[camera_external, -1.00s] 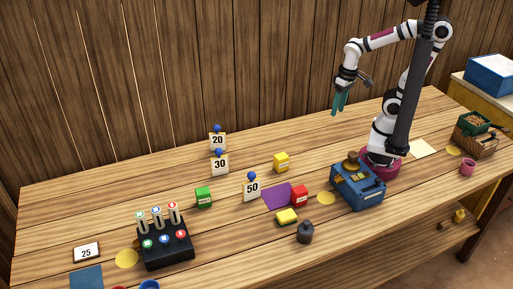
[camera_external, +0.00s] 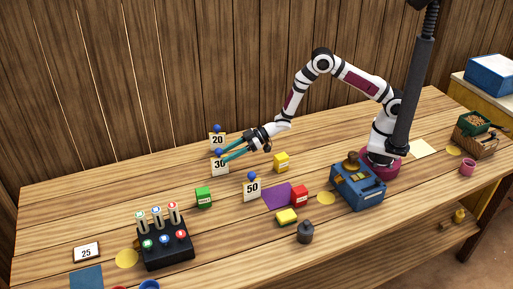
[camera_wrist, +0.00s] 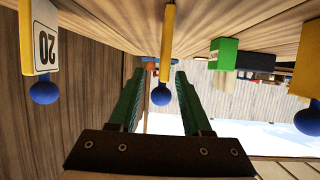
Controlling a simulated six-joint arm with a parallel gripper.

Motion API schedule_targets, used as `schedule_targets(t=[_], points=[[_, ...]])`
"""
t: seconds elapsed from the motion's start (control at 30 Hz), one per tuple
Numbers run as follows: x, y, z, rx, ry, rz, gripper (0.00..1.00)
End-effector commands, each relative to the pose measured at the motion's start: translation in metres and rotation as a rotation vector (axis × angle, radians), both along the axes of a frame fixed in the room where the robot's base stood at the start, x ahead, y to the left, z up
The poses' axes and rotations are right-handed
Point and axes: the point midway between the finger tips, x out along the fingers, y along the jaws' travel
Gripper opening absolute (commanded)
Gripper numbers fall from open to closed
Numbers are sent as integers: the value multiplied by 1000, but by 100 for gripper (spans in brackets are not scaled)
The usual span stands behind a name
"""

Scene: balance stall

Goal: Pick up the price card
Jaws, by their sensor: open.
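Several upright price cards with blue ball knobs stand on the table. The card marked 20 (camera_external: 217,140) is at the back, the card marked 30 (camera_external: 220,167) just in front of it, and the card marked 50 (camera_external: 251,190) to the right and nearer. My gripper (camera_external: 221,155) is open, its teal fingers pointing left at the top of the 30 card. In the wrist view a card seen edge-on (camera_wrist: 168,45), apparently the 30, has its blue ball between my open fingers (camera_wrist: 160,74), with gaps visible. The 20 card (camera_wrist: 42,48) is left there.
A yellow block (camera_external: 281,162) lies right of the 30 card, below my forearm. A green box (camera_external: 203,198) stands in front of it. A flat card marked 25 (camera_external: 87,252) is at the front left, beside a black button box (camera_external: 165,245). A blue register (camera_external: 358,188) stands right.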

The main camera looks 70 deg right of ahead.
Motion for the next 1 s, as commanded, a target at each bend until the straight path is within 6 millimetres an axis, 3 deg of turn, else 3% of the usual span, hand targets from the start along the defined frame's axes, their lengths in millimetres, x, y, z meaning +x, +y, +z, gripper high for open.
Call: schedule_targets(t=[0.4, 0.67, 0.93, 1.0], points=[[40, 40, -26, -1, 1, -1, 49], [45, 45, -28, -1, 2, -1, 49], [45, 45, -28, -1, 0, -2, 4], [45, 45, -28, -1, 0, -2, 0]])
